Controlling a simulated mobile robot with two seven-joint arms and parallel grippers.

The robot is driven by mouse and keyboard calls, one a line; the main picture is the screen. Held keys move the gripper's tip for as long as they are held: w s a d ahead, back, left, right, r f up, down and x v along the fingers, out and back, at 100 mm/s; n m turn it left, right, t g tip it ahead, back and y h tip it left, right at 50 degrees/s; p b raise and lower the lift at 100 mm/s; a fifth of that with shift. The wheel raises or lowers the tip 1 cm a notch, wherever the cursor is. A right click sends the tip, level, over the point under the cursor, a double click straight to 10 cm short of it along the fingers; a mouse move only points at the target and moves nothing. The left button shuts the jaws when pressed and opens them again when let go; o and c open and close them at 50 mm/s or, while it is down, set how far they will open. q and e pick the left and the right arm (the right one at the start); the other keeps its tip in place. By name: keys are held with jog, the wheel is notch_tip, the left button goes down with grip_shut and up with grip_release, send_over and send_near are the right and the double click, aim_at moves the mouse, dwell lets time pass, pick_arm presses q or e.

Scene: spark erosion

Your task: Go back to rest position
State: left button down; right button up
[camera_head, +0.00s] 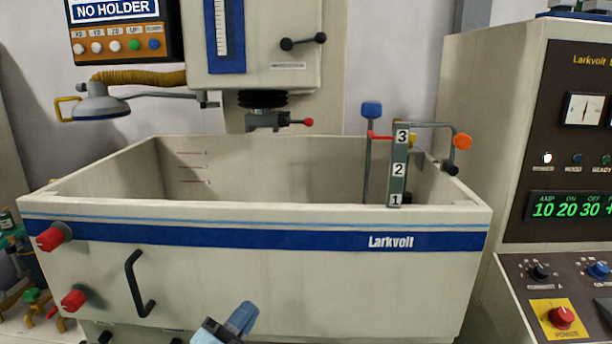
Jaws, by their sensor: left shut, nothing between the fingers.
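My left gripper (238,322) shows at the bottom edge of the head view, left of centre. Its blue fingers are shut with nothing between them. It is in front of the white Larkvolt tank (300,275), below the blue stripe and to the right of the black door handle (139,284). The gripper looks apart from the handle. Most of the left arm is out of the picture. My right gripper is not in view.
The machine head (262,60) hangs above the open tank, with a small chuck (265,119) below it. A lamp (100,106) is at left. A numbered gauge (398,168) stands in the tank at right. A control cabinet (500,75) stands at far right. Red knobs (54,236) stick out at left.

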pick_arm(q)
jog(key=s+a+f+n+g+y, duration=0.1)
jog(key=s+a+f+n+y, duration=0.3)
jog(key=f, duration=0.5)
jog(key=s+a+f+n+g+y, duration=0.1)
jog(key=s+f+n+g+y, duration=0.1)
jog(key=s+f+n+y, duration=0.45)
jog(key=s+a+f+n+g, duration=0.2)
jog(key=s+f+n, duration=0.1)
jog(key=s+f, duration=0.3)
jog(key=s+a+f+n+g, duration=0.2)
jog(key=s+f+n+g, duration=0.1)
jog(key=s+f, duration=0.4)
notch_tip(320, 180, down, 3)
jog(key=shift+s+r+n, duration=0.1)
jog(key=shift+s+n, duration=0.05)
jog(key=shift+n, duration=0.2)
